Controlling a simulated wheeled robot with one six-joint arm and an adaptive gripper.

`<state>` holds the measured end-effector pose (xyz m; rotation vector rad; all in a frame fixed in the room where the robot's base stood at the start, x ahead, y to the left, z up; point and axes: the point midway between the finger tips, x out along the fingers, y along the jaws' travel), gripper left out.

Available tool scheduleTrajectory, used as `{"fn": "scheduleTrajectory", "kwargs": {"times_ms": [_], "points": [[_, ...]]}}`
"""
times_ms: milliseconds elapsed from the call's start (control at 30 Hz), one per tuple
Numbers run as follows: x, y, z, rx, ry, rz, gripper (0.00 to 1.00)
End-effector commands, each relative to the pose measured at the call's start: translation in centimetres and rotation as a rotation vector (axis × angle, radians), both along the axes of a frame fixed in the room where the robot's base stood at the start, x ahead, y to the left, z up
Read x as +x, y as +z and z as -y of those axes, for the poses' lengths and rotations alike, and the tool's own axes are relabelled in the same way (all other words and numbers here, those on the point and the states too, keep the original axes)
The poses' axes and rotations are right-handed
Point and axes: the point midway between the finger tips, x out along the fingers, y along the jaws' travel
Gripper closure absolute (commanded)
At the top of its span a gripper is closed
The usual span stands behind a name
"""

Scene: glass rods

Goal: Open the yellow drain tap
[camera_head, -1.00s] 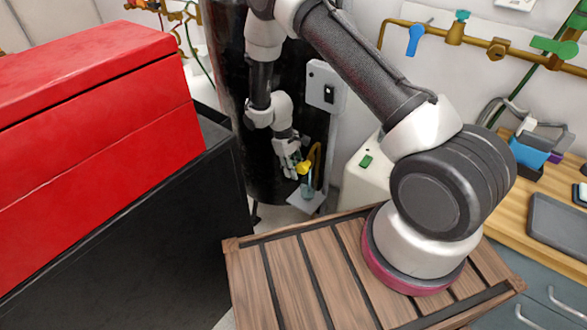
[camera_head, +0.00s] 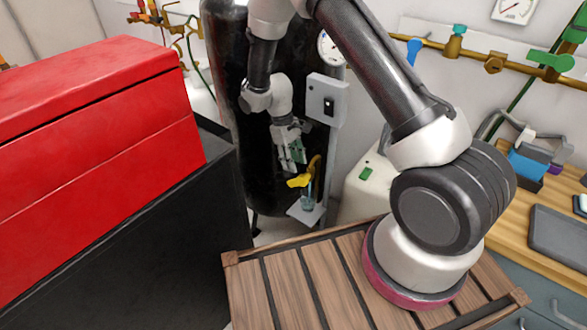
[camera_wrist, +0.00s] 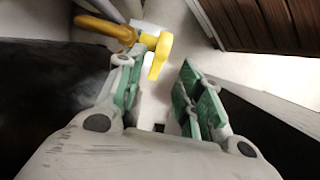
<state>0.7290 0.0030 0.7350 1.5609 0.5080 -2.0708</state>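The yellow drain tap (camera_head: 299,181) is low on the front of the black tank, with a brass-yellow pipe (camera_head: 315,168) curving beside it. In the wrist view the tap handle (camera_wrist: 158,55) points down the picture, just beyond and between my fingertips. My gripper (camera_head: 292,163) is just above the tap in the head view. In the wrist view my gripper (camera_wrist: 155,75) has its green-padded fingers apart, with nothing held. Whether a finger touches the handle cannot be told. A small glass vessel (camera_head: 307,202) stands below the tap on a grey shelf (camera_head: 303,214).
The black tank (camera_head: 225,70) stands behind my arm, with a grey switch box (camera_head: 327,100) on its right. A red box (camera_head: 90,120) on a black cabinet (camera_head: 150,250) fills the left. A wooden slatted surface (camera_head: 290,290) is in front. A workbench (camera_head: 560,205) is at the right.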

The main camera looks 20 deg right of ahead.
Motion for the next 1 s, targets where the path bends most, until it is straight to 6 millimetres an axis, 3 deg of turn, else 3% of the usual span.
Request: {"fn": "scheduleTrajectory", "kwargs": {"times_ms": [267, 367, 467, 533, 633, 767, 1000], "points": [[0.0, 0.2, 0.0, 0.0, 0.0, 0.0, 0.63], [0.5, 1.0, -0.4, 0.024, -0.003, 0.029, 0.82], [2.5, 3.5, -1.8, 0.103, -0.002, 0.134, 1.0], [3.5, 5.1, -2.6, 0.15, -0.003, 0.201, 1.0], [4.4, 6.0, -3.1, 0.182, -0.002, 0.251, 1.0], [4.4, 4.7, -3.1, 0.184, -0.001, 0.251, 1.0], [4.4, -0.1, -3.2, 0.181, -0.001, 0.248, 1.0]]}}
